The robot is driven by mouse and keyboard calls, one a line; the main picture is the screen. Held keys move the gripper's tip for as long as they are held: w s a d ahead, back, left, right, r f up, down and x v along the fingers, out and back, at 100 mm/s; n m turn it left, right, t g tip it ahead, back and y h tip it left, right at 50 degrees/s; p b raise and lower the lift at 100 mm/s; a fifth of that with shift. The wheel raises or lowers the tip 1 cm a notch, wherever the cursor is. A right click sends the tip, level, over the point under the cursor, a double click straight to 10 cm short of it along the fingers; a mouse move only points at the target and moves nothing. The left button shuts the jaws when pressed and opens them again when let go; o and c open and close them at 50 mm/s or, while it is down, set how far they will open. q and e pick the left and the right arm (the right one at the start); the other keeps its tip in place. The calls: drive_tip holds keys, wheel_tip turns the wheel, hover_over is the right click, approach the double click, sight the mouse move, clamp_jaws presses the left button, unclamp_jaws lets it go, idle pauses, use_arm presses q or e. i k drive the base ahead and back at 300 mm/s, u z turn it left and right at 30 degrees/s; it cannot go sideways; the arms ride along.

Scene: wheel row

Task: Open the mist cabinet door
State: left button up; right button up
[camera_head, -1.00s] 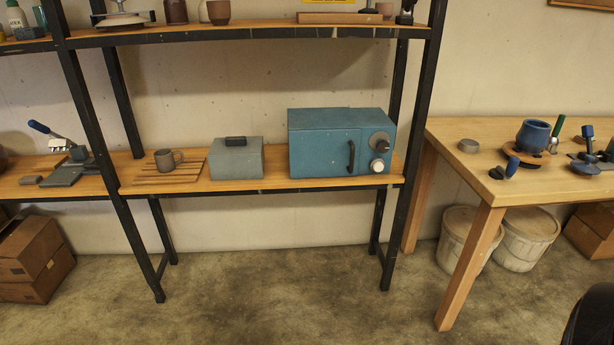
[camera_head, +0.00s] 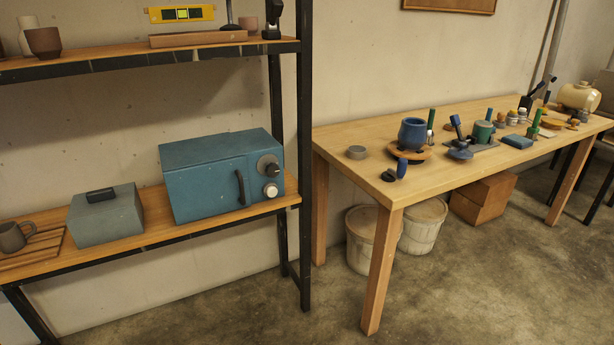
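The mist cabinet (camera_head: 205,190) is a blue box on the middle wooden shelf of the black-framed rack, left of the picture's centre. Its front door is shut, with a dark vertical handle (camera_head: 240,188) near the door's right side. A dark knob (camera_head: 268,166) and a pale knob (camera_head: 271,190) sit to the right of the handle. Neither of my grippers shows in the head view.
A grey box (camera_head: 106,218) and a mug (camera_head: 13,237) stand left of the cabinet on the shelf (camera_head: 150,238). A wooden table (camera_head: 365,175) with pottery and tools is to the right. Buckets (camera_head: 360,240) stand under it. The floor in front is clear.

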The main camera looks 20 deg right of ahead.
sight(206, 191)
drive_tip(key=z, duration=0.15)
drive_tip(key=i, duration=1.35)
drive_tip(key=u, duration=0.7)
